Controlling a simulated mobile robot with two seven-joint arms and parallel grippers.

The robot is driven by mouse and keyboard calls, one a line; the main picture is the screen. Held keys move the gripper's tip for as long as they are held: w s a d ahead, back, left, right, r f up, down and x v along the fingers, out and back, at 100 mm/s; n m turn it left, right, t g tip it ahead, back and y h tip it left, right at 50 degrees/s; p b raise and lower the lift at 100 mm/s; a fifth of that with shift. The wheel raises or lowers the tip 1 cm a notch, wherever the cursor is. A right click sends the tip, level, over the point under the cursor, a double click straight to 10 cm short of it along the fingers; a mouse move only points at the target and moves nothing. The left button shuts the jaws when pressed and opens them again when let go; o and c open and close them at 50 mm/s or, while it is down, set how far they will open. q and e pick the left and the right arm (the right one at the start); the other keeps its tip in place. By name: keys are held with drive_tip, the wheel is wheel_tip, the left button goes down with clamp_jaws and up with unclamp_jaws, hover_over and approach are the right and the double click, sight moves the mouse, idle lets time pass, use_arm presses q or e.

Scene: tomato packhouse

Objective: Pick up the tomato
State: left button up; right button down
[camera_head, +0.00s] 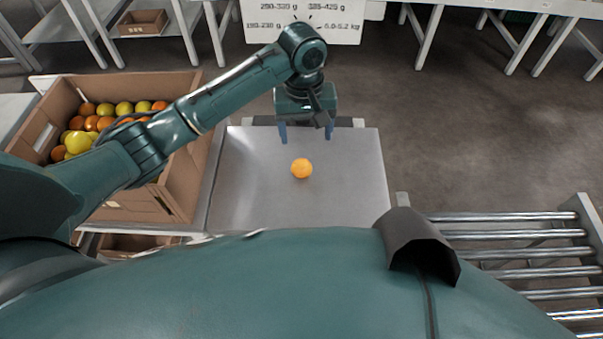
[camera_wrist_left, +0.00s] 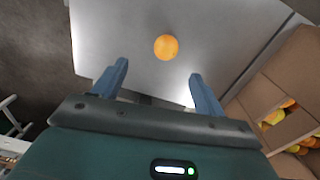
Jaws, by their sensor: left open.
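A single round orange-yellow tomato (camera_head: 301,168) rests on a flat grey metal plate (camera_head: 245,195) in front of me. My left gripper (camera_head: 306,138) is open and empty, with its blue fingers pointing down over the far part of the plate. In the head view the tomato lies nearer to me than the fingers, apart from them. In the left wrist view the tomato (camera_wrist_left: 166,47) shows beyond the open fingertips (camera_wrist_left: 158,72), roughly midway between them, touching neither. My right gripper is not in view.
A cardboard box (camera_head: 180,185) with several orange, yellow and green tomatoes (camera_head: 88,124) stands left of the plate, partly behind my left arm. A roller conveyor (camera_head: 520,236) is at the right. A sign with weight ranges (camera_head: 275,32) stands behind. Tables line the back.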

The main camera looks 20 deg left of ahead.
use_arm(q)
drive_tip(key=b, duration=0.1)
hover_over(301, 163)
wheel_tip(301, 163, down, 6)
drive_tip(key=shift+d+f, duration=0.1)
drive_tip(key=shift+f, duration=0.45)
wheel_tip(301, 163, down, 5)
drive_tip(key=shift+w+f+b, duration=0.1)
drive_tip(key=shift+b, duration=0.45)
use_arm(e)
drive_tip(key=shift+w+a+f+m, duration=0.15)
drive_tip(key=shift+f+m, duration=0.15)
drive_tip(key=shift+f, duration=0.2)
use_arm(q)
drive_tip(key=c, duration=0.8)
